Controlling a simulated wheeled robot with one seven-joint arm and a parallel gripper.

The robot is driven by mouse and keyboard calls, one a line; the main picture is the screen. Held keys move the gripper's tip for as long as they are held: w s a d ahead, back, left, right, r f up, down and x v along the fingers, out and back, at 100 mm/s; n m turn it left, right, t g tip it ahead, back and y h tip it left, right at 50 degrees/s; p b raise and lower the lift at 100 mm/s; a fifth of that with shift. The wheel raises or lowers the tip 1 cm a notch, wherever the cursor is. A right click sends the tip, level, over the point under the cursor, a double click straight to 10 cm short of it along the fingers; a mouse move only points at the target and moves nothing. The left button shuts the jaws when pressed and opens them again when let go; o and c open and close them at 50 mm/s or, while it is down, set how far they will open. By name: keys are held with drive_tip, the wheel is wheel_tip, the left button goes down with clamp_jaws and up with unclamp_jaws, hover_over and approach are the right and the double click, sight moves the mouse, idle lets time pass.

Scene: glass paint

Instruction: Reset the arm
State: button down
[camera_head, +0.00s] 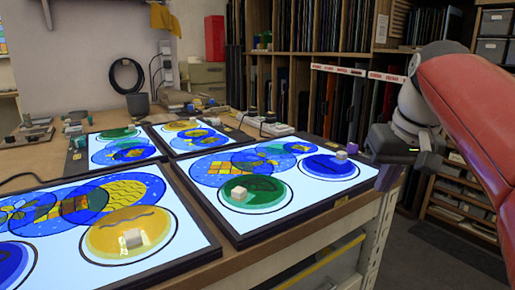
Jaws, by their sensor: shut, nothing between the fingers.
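My arm (465,110), with a red cover, reaches in from the right edge of the head view. My gripper (387,180) hangs at its end, pointing down, just right of the workbench's front corner. Its fingers are together with nothing seen between them. It is beside the nearest right light panel, apart from the glass on it. The fingertips are small and dark here.
Lit panels with painted glass discs cover the workbench (262,228). Small pale blocks rest on a yellow disc (150,222), a green disc (265,195) and a blue disc (325,170). Racks of glass sheets (340,100) stand behind. Open floor (430,262) lies at lower right.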

drive_tip(key=s+a+f+t, duration=0.1)
drive_tip(key=s+a+f, duration=0.3)
drive_tip(key=s+f, duration=0.3)
drive_tip(key=s+a+f, duration=0.3)
drive_tip(key=s+f, duration=0.5)
drive_tip(key=f, duration=0.6)
drive_tip(key=shift+a+t+h, duration=0.3)
drive_tip(key=shift+a+t, duration=0.05)
drive_tip(key=shift+t, duration=0.05)
drive_tip(key=shift+f, duration=0.1)
